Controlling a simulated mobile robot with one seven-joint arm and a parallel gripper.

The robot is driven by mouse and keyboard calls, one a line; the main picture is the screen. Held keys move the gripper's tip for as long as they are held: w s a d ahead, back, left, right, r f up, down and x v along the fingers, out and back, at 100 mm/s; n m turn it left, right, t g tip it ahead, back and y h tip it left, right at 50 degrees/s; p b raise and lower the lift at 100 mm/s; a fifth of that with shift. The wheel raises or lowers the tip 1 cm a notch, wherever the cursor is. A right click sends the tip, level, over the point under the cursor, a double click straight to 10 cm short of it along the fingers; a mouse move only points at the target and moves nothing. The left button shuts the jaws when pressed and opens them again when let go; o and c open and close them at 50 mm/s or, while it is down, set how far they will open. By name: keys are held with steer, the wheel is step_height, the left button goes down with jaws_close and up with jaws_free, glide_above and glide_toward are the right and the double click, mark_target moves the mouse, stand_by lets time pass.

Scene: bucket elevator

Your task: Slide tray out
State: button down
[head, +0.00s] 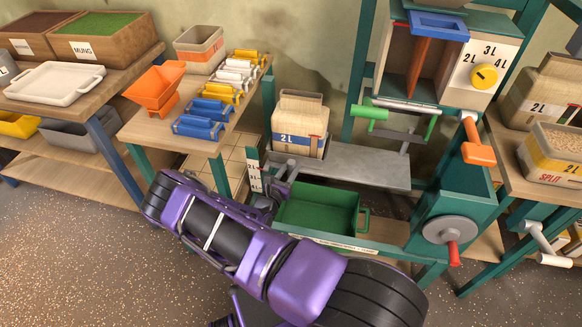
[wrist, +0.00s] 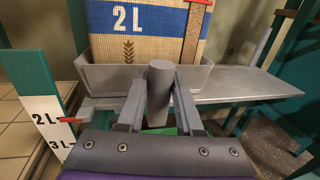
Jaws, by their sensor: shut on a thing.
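A grey metal tray (head: 287,156) with low walls holds an upright sack marked 2 L (head: 300,115). The tray sits on a flat grey shelf (head: 370,167). In the wrist view the tray (wrist: 100,76) and the sack (wrist: 135,30) are straight ahead. A thick grey upright handle (wrist: 160,95) stands in front of the tray. My gripper (wrist: 159,84) is shut on this handle, one finger on each side. In the head view my gripper (head: 277,190) is partly hidden by my purple arm, just in front of the tray.
A green open bin (head: 320,208) with a side handle is below the shelf. A white scale (head: 254,176) marked 2L and 3L stands left of my gripper. A teal frame with a crank (head: 452,235) is at right. A bench with coloured rollers (head: 215,108) is at left.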

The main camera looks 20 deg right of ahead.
steer(key=shift+w+a, duration=0.2)
steer(key=shift+a, duration=0.1)
steer(key=c, duration=0.6)
jaws_free()
steer(key=p+v, duration=0.1)
steer(key=v, duration=1.6)
steer(key=shift+s, duration=0.3)
